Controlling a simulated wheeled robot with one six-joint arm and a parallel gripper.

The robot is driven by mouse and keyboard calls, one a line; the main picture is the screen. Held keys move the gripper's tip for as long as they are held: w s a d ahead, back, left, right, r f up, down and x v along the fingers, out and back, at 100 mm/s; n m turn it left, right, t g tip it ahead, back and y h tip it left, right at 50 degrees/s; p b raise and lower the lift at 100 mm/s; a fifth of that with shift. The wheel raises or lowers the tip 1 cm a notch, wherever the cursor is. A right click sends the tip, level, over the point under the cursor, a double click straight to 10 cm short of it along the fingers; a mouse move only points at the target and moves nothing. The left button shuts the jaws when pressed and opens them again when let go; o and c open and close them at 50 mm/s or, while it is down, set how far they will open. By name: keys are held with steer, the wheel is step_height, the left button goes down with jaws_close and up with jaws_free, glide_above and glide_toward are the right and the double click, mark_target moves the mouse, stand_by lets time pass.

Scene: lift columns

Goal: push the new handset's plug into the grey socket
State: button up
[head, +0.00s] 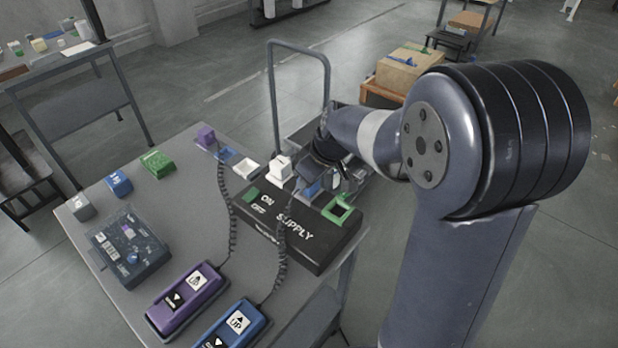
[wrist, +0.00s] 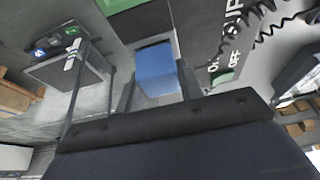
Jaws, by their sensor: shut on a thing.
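My gripper (head: 312,182) is above the back of the black supply box and is shut on a blue plug. The plug (wrist: 158,72) shows between the fingers in the wrist view. The blue handset (head: 232,326) lies at the table's front, and its coiled cord runs up towards my gripper. A pale grey-white square socket (head: 246,168) is left of my gripper, apart from the held plug. A blue socket (head: 227,155) is beside it, and a green square socket (head: 342,211) is at the box's right. My wrist partly hides the area around the plug.
The black supply box (head: 290,235) has a white block (head: 279,171) at its back. A purple handset (head: 187,298) has a cord leading towards a purple plug (head: 205,137). A dark control box (head: 128,245) and grey, blue and green blocks stand at left. Bare table (head: 185,215) lies between.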

steer(key=o, duration=1.1)
steer(key=shift+c, duration=0.2)
steer(key=shift+o, duration=0.5)
steer(key=shift+o, duration=0.5)
steer(key=shift+r, duration=0.1)
steer(key=shift+r+p, duration=2.4)
steer(key=shift+r, duration=1.05)
